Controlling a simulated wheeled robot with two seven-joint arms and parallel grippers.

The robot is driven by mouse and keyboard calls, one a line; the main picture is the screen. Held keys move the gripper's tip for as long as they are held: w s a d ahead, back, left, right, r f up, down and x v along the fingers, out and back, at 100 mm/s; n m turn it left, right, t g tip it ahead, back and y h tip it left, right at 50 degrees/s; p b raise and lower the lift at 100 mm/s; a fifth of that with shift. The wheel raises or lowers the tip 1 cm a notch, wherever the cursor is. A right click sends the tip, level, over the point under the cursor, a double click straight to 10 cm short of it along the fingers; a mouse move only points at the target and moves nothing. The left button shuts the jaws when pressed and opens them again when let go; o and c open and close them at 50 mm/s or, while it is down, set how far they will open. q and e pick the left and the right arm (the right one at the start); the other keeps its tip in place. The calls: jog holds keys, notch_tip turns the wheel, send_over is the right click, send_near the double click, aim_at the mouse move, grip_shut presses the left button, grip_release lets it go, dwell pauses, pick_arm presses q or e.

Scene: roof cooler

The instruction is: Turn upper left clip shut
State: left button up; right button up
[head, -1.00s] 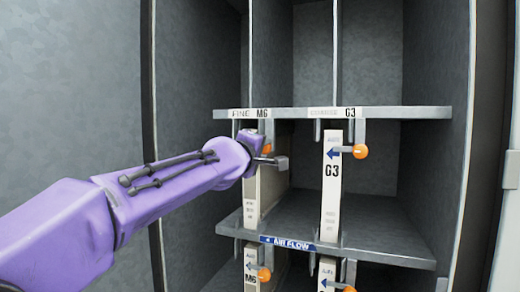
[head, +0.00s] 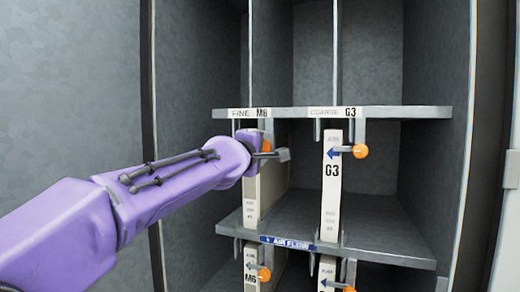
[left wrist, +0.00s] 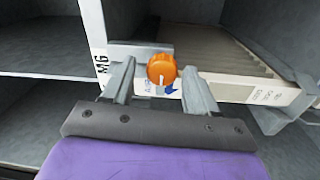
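The upper left clip (head: 266,146) has an orange knob, at the top of the M6 filter (head: 251,205) under the FINE M6 shelf label. It is partly hidden by my left gripper (head: 272,152) in the head view. In the left wrist view the orange knob (left wrist: 161,68) sits between the two spread fingers of my left gripper (left wrist: 160,85). A blue arrow (left wrist: 171,90) shows just below the knob. My left gripper is open. My right gripper is not in view.
The G3 filter (head: 331,190) with its orange clip (head: 360,151) stands to the right. A metal shelf (head: 400,113) runs just above the clips. A lower shelf (head: 380,235) with an AIR FLOW label is below, with two more clips under it.

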pick_arm(q)
jog(key=shift+w+f, duration=0.1)
jog(key=v, duration=1)
jog(key=shift+s, duration=0.2)
jog(key=shift+s, duration=0.1)
